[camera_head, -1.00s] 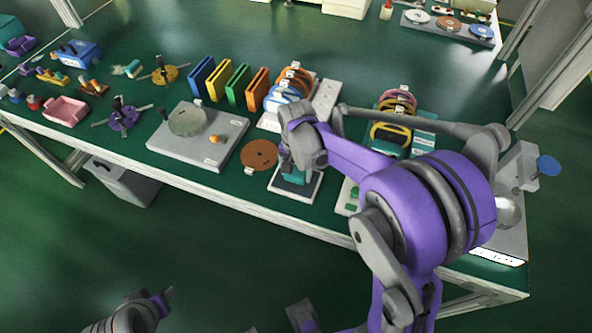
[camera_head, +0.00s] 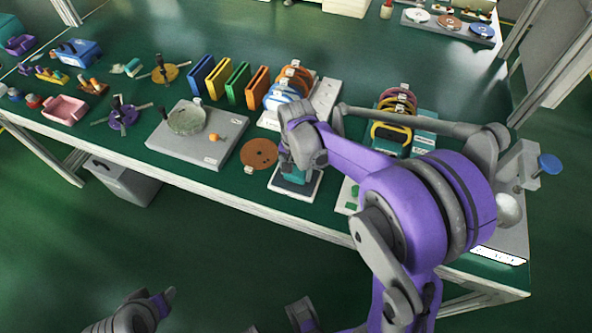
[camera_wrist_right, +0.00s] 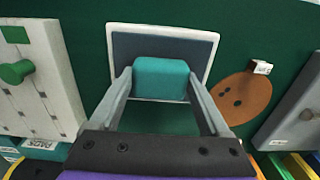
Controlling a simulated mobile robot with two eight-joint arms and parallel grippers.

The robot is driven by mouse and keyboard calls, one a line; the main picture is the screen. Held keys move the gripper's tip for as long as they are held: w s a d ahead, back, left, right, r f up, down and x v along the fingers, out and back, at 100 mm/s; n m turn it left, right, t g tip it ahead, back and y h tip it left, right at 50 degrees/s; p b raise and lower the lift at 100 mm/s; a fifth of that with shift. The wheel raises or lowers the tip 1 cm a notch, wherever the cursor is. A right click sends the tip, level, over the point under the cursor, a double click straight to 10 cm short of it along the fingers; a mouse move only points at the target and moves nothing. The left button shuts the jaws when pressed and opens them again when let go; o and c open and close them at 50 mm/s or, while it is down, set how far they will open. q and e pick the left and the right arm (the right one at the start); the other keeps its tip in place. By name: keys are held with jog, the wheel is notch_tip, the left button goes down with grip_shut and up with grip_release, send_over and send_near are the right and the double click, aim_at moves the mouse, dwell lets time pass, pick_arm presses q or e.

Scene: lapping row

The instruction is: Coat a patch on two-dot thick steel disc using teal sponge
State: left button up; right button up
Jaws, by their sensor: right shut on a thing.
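A teal sponge (camera_head: 296,174) is in my right gripper (camera_wrist_right: 160,82), whose two fingers close on its sides in the right wrist view. The sponge is over the near part of a dark pad with a pale rim (camera_head: 297,190); I cannot tell whether they touch. A round grey, glassy-looking disc (camera_head: 186,121) lies on a grey plate (camera_head: 205,150) to the left. I cannot make out dots on it, nor be sure that it is the two-dot steel disc. My left gripper (camera_head: 166,298) is low at the left, away from the bench; its jaws are unclear.
A brown disc with dark dots (camera_head: 259,153) lies just left of the pad. A small orange knob (camera_head: 214,137) stands on the grey plate. Coloured upright slabs (camera_head: 238,84) and stacked rings (camera_head: 287,90) stand behind. A pale board with green pieces (camera_head: 349,193) is to the right.

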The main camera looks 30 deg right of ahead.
aim_at(296, 172)
dwell(0.6)
jog(key=shift+r+p, duration=2.2)
jog(key=shift+r, duration=1.3)
pick_arm(q)
jog(key=r, duration=0.2)
jog(key=w+r, duration=0.1)
jog(key=r, duration=0.2)
jog(key=shift+w, duration=0.1)
jog(key=shift+f, duration=0.1)
pick_arm(e)
jog(key=shift+s+f, duration=0.1)
